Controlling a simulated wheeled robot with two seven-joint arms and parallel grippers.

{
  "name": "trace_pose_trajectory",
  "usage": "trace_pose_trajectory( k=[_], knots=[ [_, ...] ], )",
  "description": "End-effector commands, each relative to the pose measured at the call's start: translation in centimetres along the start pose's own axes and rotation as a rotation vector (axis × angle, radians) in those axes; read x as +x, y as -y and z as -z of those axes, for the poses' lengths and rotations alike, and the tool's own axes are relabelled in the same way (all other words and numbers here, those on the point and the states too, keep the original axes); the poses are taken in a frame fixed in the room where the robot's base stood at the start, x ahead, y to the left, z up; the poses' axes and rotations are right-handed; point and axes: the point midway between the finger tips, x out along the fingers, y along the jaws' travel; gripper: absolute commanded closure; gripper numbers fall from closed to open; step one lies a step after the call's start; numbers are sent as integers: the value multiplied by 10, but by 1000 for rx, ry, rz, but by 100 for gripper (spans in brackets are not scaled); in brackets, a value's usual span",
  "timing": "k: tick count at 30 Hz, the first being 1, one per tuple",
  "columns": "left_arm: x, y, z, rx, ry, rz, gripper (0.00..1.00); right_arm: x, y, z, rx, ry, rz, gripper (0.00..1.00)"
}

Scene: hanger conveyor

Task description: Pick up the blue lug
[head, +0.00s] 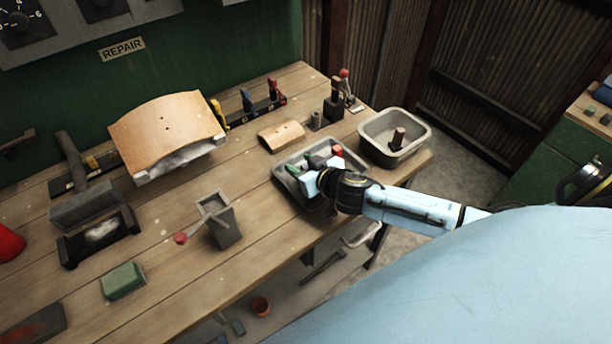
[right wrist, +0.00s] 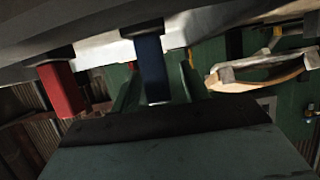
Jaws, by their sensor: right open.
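The blue lug (right wrist: 152,68) stands out from the pale tray surface in the right wrist view, directly ahead of my right gripper. In the head view it is hidden by the gripper. My right gripper (head: 314,166) is open and low over the grey metal tray (head: 288,184). A green lug (head: 292,169) is at the tray's left side. My left gripper is not in view.
A grey bin (head: 372,128) with a dark block in it stands right of the tray, near the bench edge. A curved wooden piece (head: 281,135) lies behind the tray. A grey holder (head: 222,228) stands to the left. Bare bench lies between holder and tray.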

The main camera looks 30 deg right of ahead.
Motion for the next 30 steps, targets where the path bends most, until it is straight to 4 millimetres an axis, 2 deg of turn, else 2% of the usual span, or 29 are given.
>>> trace_pose_trajectory(
  k=[3,12,14,23,26,30],
  knots=[
    [0,0,0,0,0,0,100,0,0,0,0,0,0,55],
    [0,0,0,1,-1,0,100,0,0,0,1,0,0,94],
    [0,0,0,1,-1,0,100,0,0,0,1,0,0,100],
    [-1,0,0,1,-1,0,100,-2,0,5,1,-2,0,100],
    [-4,0,1,1,-1,0,100,-6,-1,17,1,-4,0,100],
    [-10,0,1,1,-1,0,100,-18,0,44,0,-7,1,100]
  ],
)
